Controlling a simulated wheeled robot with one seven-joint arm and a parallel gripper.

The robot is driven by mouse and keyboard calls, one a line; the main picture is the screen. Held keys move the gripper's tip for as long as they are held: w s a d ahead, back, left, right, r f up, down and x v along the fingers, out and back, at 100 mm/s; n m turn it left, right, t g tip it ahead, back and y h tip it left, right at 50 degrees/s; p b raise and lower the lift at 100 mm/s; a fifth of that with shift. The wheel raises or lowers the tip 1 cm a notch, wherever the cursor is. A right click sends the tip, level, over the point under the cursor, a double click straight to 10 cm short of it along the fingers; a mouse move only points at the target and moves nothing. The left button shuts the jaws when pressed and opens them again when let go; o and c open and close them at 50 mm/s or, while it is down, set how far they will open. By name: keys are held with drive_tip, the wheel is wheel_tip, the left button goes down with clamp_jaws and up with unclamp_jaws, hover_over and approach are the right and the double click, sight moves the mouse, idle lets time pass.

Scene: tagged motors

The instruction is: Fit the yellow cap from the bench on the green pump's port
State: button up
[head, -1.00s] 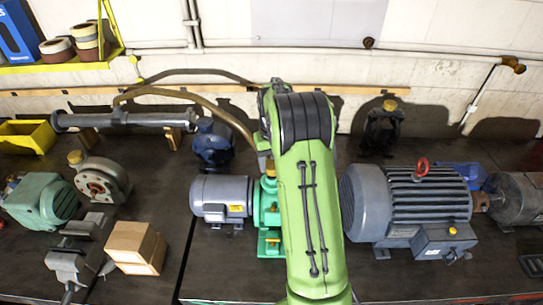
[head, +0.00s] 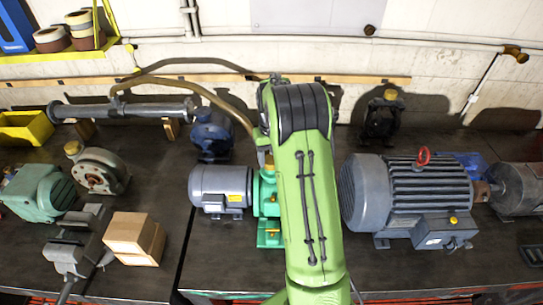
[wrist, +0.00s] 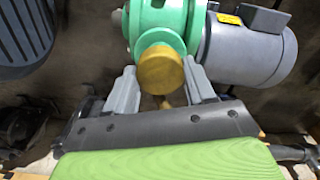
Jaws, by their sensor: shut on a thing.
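The green pump (head: 267,200) stands on the bench, joined to a grey motor (head: 221,187) on its left. My arm covers its right side in the head view. In the wrist view the pump (wrist: 160,18) is just beyond my gripper (wrist: 160,80). The yellow cap (wrist: 160,70) sits between my two fingertips, and my gripper is shut on it. The cap lies in front of the pump's round green port (wrist: 158,40) and overlaps it in the picture. I cannot tell whether it is seated there. The head view does not show my fingers.
A large grey motor (head: 410,195) stands close to the right of my arm. A blue pump (head: 212,138) and a brown hose (head: 190,92) are behind on the left. A vise (head: 78,240) and cardboard boxes (head: 135,238) occupy the left front.

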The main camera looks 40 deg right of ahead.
drive_tip(key=shift+f+b, duration=0.8)
drive_tip(key=shift+f, duration=0.45)
drive_tip(key=o, duration=1.1)
drive_tip(key=shift+r, duration=0.1)
wheel_tip(320, 180, up, 5)
drive_tip(key=p, duration=0.3)
drive_tip(key=shift+f, duration=0.2)
drive_tip(key=shift+r, duration=0.7)
wheel_tip(320, 180, up, 16)
